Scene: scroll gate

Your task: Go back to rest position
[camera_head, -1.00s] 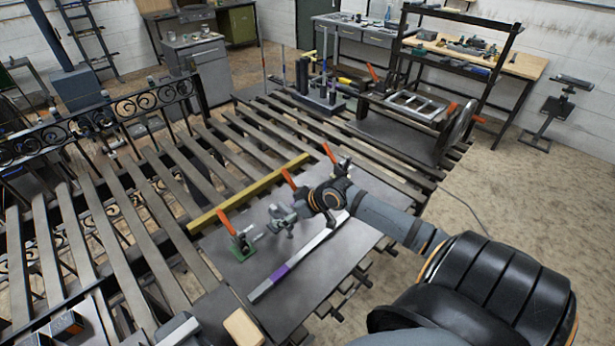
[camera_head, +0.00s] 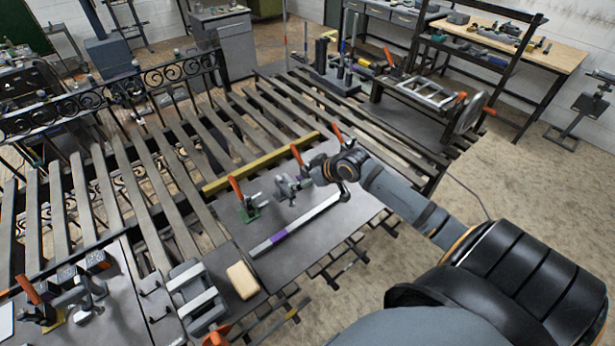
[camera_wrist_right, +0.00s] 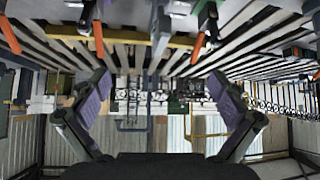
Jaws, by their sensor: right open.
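My right gripper (camera_head: 291,187) is open and empty above the dark metal plate (camera_head: 330,232) in the head view, near the orange-handled clamps. In the right wrist view, the two purple-padded fingers of my right gripper (camera_wrist_right: 160,106) are spread wide with nothing between them. A pale bar with a purple band (camera_head: 300,222) lies on the plate, in front of the gripper. A green-based clamp with an orange handle (camera_head: 247,200) stands left of the gripper. My left gripper is not in view.
A yellow bar (camera_head: 262,165) crosses the slatted bench behind the gripper. A tan block (camera_head: 242,281) and a grey fixture with white bars (camera_head: 194,292) sit at the near edge. Another clamp (camera_head: 75,298) stands at lower left. Open floor (camera_head: 510,190) lies right.

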